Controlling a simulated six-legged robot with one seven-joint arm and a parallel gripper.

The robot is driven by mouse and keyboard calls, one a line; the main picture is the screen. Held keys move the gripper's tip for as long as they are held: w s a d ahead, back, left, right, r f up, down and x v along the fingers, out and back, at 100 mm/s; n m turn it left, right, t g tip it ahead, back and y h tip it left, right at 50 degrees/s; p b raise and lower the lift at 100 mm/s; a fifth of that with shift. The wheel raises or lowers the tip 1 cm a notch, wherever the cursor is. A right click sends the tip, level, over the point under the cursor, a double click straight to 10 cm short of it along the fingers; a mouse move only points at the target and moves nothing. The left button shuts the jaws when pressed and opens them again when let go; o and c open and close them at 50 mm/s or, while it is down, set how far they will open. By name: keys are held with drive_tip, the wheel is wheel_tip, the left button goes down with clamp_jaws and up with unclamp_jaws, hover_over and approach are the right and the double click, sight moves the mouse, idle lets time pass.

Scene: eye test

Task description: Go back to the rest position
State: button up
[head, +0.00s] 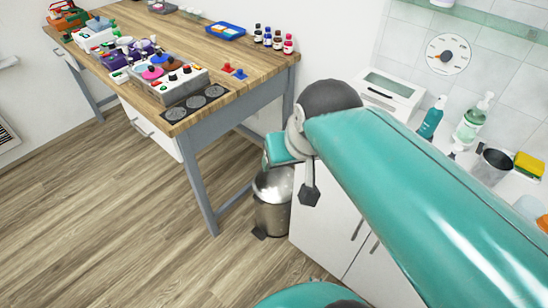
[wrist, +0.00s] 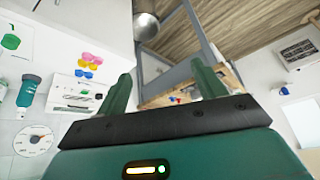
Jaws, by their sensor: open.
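My gripper (wrist: 163,88) shows in the wrist view with its two green fingers wide apart and nothing between them. The view past the fingers is turned, with the floor at the top. In the head view my teal arm reaches in from the lower right, and its end hangs in front of the white cabinet, near the metal bin (head: 272,215). The fingers cannot be made out clearly there. The bin also shows at the top of the wrist view (wrist: 146,27).
A wooden workbench (head: 255,70) with several bottles, a blue tray (head: 225,31) and devices stands at the left. A counter at the right holds a teal bottle (head: 432,118), a soap dispenser (head: 470,122) and a dark cup (head: 491,166). The wooden floor (head: 90,220) at the left is clear.

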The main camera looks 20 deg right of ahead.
drive_tip(key=s+a, duration=0.1)
drive_tip(key=s+a+f+n, duration=0.1)
drive_tip(key=shift+s+a+f, duration=0.2)
drive_tip(key=shift+s+f, duration=0.05)
drive_tip(key=shift+s, duration=0.1)
drive_tip(key=c, duration=0.7)
drive_tip(key=shift+d, duration=0.15)
